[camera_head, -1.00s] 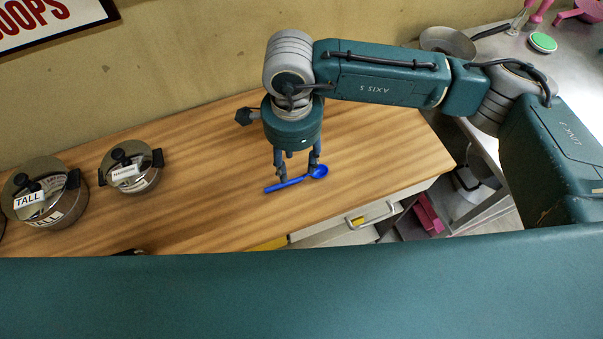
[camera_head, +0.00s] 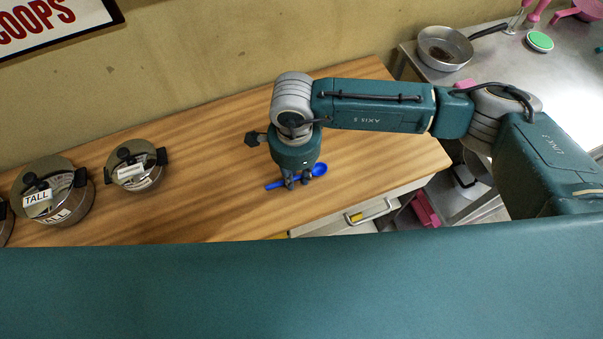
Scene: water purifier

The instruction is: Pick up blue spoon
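The blue spoon (camera_head: 320,170) lies on the wooden counter near its front edge, its bowl to the right and its handle end to the left. My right gripper (camera_head: 297,181) points down over the middle of the spoon, with its fingers low at the handle. The fingers hide part of the handle. They stand close together, but I cannot tell whether they are shut on it. The spoon shows on both sides of the fingers and looks to be at counter level. My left gripper is not in view.
An open drawer (camera_head: 368,212) is below the front edge. A pan (camera_head: 446,48) stands on the metal table at the right. The counter around the spoon is clear.

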